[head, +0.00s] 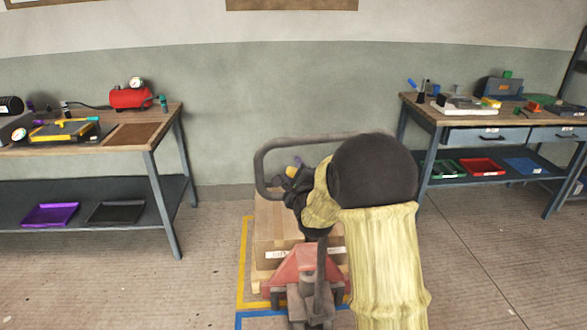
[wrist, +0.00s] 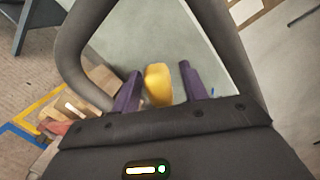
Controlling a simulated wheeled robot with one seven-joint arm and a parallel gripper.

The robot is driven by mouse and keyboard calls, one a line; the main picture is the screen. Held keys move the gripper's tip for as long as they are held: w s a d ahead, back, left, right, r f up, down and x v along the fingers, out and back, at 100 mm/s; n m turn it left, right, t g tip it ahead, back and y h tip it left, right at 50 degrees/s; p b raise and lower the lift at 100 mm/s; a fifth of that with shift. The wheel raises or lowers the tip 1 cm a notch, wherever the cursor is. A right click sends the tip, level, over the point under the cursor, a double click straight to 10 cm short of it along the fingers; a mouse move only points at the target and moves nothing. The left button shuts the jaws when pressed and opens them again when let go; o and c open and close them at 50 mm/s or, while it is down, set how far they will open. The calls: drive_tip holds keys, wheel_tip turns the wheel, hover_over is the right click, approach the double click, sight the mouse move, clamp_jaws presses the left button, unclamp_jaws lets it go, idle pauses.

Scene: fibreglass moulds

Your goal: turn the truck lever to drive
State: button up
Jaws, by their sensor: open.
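The red pallet truck (head: 300,262) stands in the middle of the head view, with a dark grey loop handle (head: 262,160) at its top. The handle loop also shows in the wrist view (wrist: 72,50). A yellow lever (wrist: 158,88) sits inside the loop. In the head view only a small yellow bit of the lever (head: 291,172) shows beside my gripper (head: 296,168). In the wrist view my gripper (wrist: 161,70) is open, with one purple finger on each side of the lever. A gap shows on the right; contact on the left is unclear.
Cardboard boxes (head: 270,225) sit on the truck, inside yellow and blue floor lines (head: 243,260). A workbench (head: 150,140) stands at the left and another (head: 425,112) at the right, both with tools. The floor between the truck and the left bench is clear.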

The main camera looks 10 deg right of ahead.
drive_tip(key=shift+w, duration=0.5)
drive_tip(key=shift+c, duration=0.2)
clamp_jaws()
